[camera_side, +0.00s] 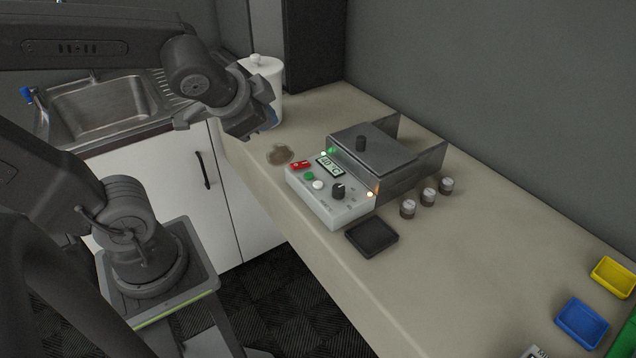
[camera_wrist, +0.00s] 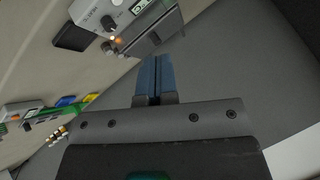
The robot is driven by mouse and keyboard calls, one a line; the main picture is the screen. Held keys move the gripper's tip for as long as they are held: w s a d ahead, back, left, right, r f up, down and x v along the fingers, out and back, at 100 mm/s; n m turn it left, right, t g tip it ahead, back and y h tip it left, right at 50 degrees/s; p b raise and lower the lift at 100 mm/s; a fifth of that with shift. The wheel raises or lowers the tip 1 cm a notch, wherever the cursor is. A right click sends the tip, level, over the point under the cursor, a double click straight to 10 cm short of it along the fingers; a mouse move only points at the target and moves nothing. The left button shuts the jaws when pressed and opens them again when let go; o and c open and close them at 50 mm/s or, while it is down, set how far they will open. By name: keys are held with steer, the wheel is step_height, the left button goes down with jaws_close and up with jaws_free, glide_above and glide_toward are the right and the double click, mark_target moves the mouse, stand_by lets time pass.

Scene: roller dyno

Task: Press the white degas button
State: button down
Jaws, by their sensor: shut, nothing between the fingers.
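The white degas button (camera_side: 318,185) is a small round button on the sloped front panel of the light-grey bath unit (camera_side: 346,212). It sits beside a green button (camera_side: 309,176) and left of a black knob (camera_side: 338,190). My gripper (camera_side: 271,118) is up and to the left of the unit in the side view, in the air near the white canister and apart from the button. Its blue fingers (camera_wrist: 157,75) are together and empty in the wrist view. That view shows part of the unit (camera_wrist: 97,12) at the top edge; I cannot make out the white button there.
A red switch (camera_side: 300,165) and a display (camera_side: 330,166) share the panel. The lidded tank (camera_side: 372,150) stands behind it. A black tray (camera_side: 371,237), several capped vials (camera_side: 428,197) and a white canister (camera_side: 264,75) are nearby. Coloured trays (camera_side: 582,322) lie far right.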

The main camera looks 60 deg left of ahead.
steer(key=w+a+m+t+y, duration=0.1)
steer(key=w+a+m+t, duration=0.2)
steer(key=w+m, duration=0.25)
steer(key=m+g+h, duration=0.2)
steer(key=m+h, duration=0.5)
steer(key=m, duration=1.5)
glide_above(316, 182)
steer(key=shift+n, duration=0.25)
steer(key=shift+f, duration=2.95)
steer(key=shift+f, duration=4.35)
steer(key=shift+f, duration=0.2)
steer(key=shift+f, duration=0.25)
